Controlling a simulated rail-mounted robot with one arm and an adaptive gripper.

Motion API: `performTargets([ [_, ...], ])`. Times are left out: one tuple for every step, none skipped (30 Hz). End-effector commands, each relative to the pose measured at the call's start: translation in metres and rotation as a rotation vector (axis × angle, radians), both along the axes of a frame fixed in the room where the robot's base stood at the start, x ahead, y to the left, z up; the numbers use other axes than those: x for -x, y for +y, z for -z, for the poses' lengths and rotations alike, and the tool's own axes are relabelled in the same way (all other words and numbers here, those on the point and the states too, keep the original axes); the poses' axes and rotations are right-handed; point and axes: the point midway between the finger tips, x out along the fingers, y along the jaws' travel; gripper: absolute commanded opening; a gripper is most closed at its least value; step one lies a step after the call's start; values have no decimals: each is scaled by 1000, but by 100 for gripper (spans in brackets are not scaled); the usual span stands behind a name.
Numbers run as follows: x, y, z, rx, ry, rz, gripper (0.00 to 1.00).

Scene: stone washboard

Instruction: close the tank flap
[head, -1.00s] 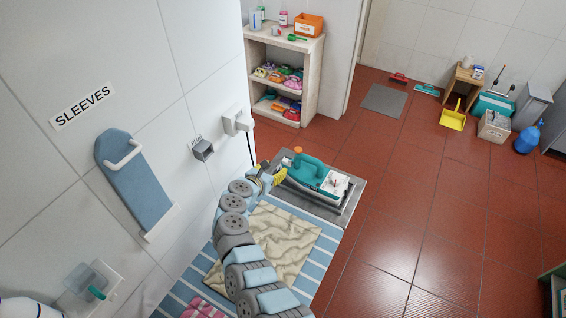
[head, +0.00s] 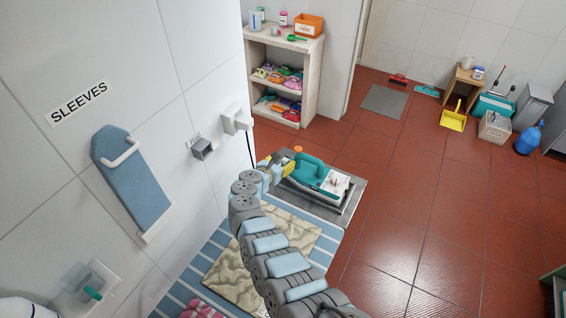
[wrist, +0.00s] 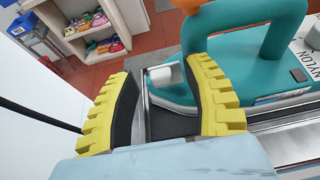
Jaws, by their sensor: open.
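A teal iron (head: 318,177) rests on a metal stand at the far end of the striped ironing surface; its body also fills the right of the wrist view (wrist: 272,88). A small pale, raised piece (wrist: 165,75) at the iron's near end looks like the tank flap. It stands between my finger tips in the wrist view, with no clear contact. An orange part (wrist: 187,4) shows at the top edge, by the teal handle. My gripper (wrist: 160,72) has yellow ribbed fingers, spread apart and empty. In the head view my gripper (head: 286,166) is at the iron's left end.
The metal stand (head: 340,208) surrounds the iron. The white wall with a socket (head: 236,119) and black cord is close on the left. Shelves (head: 285,60) stand behind; red floor is open at right.

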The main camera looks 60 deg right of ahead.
Motion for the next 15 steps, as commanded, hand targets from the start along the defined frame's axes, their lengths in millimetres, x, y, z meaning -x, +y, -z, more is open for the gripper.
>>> performTargets([
  [0,-1,0,0,0,0,50],
  [0,-1,0,0,0,0,50],
  [0,-1,0,0,-1,1,50],
  [0,-1,0,0,-1,1,50],
  [0,-1,0,0,-1,1,50],
  [0,-1,0,0,-1,1,50],
  [0,-1,0,0,-1,1,50],
  [0,-1,0,0,-1,1,50],
  [0,-1,0,0,0,1,50],
  [0,-1,0,0,0,1,42],
  [0,-1,0,0,0,1,33],
  [0,-1,0,0,0,1,22],
  [0,-1,0,0,0,1,13],
  [0,-1,0,0,0,1,4],
  [0,-1,0,0,0,1,0],
])
